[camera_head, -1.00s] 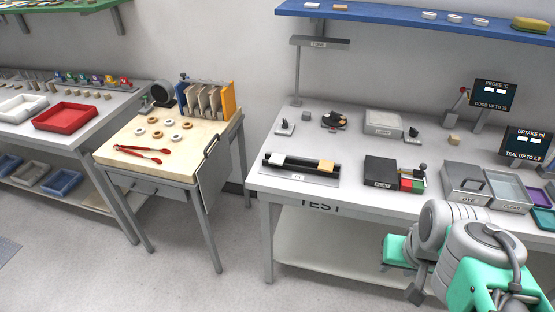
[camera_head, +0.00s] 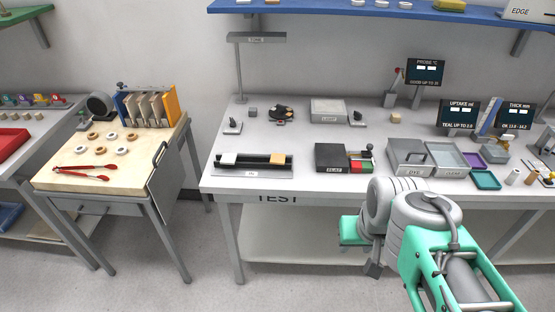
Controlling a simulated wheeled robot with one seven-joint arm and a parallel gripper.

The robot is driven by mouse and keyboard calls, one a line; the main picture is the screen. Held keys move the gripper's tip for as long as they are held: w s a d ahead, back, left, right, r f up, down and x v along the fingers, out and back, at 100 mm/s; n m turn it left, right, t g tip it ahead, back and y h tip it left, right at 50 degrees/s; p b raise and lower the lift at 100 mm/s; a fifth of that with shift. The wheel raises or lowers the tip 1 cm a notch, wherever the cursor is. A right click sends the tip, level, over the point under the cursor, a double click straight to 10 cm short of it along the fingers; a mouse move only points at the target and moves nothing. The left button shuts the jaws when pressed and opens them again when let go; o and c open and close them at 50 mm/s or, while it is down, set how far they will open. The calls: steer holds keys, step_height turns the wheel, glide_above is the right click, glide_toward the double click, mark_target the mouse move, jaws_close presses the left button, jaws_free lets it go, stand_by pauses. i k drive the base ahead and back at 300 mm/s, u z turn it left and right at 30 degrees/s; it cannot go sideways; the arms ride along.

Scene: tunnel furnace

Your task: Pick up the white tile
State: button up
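A small white tile (camera_head: 228,159) lies at the left end of a black two-rail holder (camera_head: 254,162) on the test table. A tan tile (camera_head: 278,159) lies at the right end of the same holder. My gripper (camera_head: 374,270) seems to be the small grey end part below my folded arm, in front of the table and well to the right of the white tile. It is not touching the tile. Its fingers cannot be made out, so its opening is unclear.
The test table (camera_head: 222,183) also holds a black box (camera_head: 331,157), a lidded grey container (camera_head: 409,157) and gauges behind. A lamp-like stand (camera_head: 239,70) rises behind the holder. A wooden-topped table (camera_head: 60,165) with red tongs (camera_head: 85,172) stands left. Floor between the tables is clear.

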mark_target(227, 158)
steer(key=k, duration=0.6)
steer(key=u, duration=0.4)
steer(key=i, duration=0.9)
steer(key=u, duration=1)
steer(key=i, duration=0.8)
steer(key=u, duration=0.35)
